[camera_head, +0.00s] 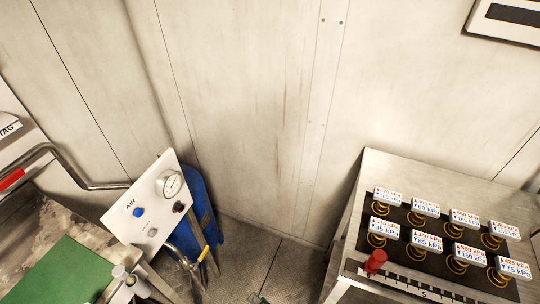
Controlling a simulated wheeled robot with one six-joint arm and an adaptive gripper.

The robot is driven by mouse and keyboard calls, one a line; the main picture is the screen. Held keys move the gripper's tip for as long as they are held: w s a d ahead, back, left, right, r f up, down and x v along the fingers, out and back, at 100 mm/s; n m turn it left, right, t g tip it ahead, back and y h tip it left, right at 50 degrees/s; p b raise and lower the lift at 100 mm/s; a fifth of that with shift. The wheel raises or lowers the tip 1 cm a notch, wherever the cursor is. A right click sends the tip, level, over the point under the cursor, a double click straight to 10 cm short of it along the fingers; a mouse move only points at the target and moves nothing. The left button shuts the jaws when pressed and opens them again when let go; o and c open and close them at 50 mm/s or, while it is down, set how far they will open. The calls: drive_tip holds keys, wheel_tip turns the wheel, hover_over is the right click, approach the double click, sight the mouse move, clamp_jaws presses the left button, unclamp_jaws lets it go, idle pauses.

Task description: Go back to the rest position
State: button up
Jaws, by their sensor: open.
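My gripper and arm do not show in the head view. The head view holds a white panel (146,208) with a round gauge (170,184), a blue knob (138,212) and a black knob (179,207). On the right is a metal bench (440,172) with a black board (408,243). Several tags printed with kPa values (464,217) stand on gold springs there. A red knob (375,261) sits at the board's front left, on a scale strip.
A worn bench with a green mat (62,272) is at the lower left. Pale metal walls (250,100) close off the back.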

drive_tip(key=s+d+r+n+t+h, duration=0.15)
drive_tip(key=s+d+h, duration=0.45)
drive_tip(key=s+d, duration=0.6)
drive_tip(key=s+d+r+n+t+h, duration=0.1)
drive_tip(key=s+d+r+n+h, duration=0.1)
drive_tip(key=s+d+r, duration=0.2)
drive_tip(key=s+d+r+n+t+h, duration=0.2)
drive_tip(key=s+d+r, duration=0.2)
drive_tip(key=r, duration=0.5)
drive_tip(key=shift+s+d+r, duration=0.25)
drive_tip(key=shift+s+d, duration=0.15)
drive_tip(key=shift+s, duration=0.25)
